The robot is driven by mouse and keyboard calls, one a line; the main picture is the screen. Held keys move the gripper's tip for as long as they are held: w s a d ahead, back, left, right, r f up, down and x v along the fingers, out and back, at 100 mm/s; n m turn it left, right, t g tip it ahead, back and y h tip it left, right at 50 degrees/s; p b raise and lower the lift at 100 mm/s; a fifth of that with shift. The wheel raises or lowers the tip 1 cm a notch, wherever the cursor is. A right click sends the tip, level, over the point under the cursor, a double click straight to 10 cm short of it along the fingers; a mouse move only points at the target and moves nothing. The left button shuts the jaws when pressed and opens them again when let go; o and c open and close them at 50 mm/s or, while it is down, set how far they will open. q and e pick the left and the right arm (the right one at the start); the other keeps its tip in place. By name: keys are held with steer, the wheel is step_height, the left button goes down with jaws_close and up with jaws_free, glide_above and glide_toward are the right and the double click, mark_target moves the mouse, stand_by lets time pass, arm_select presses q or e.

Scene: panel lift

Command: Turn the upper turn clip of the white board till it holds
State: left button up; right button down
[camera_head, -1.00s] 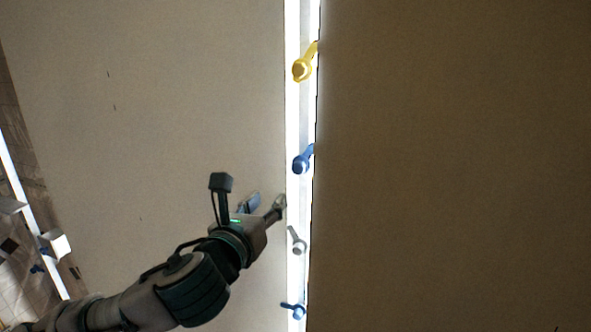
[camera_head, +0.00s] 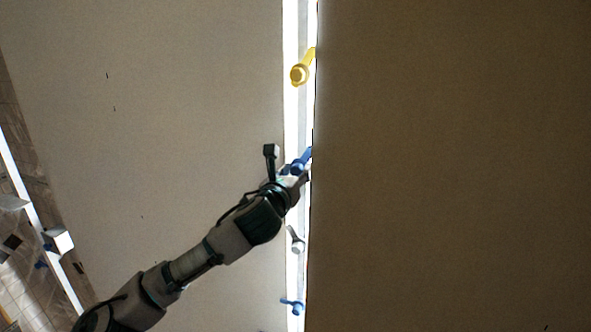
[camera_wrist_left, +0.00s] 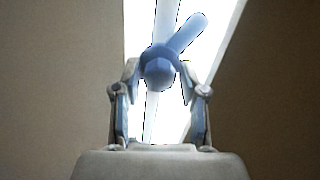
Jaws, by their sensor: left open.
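A blue turn clip (camera_head: 306,154) sits on the bright white strip (camera_head: 291,110) between two large boards. Its lever points up and to the right, its tip at the edge of the right board. My left gripper (camera_head: 300,172) is at this clip and partly hides it. In the left wrist view the clip's round knob (camera_wrist_left: 160,72) and slanted lever (camera_wrist_left: 188,36) show. The open fingers stand either side of the knob; I cannot tell whether they touch it. My right gripper is not in view.
A yellow clip (camera_head: 299,74) is above on the same strip. A grey clip (camera_head: 297,243) and another blue clip (camera_head: 293,306) are below. A pale board (camera_head: 170,120) fills the left, a brown board (camera_head: 450,160) the right.

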arm_select(q)
jaws_close()
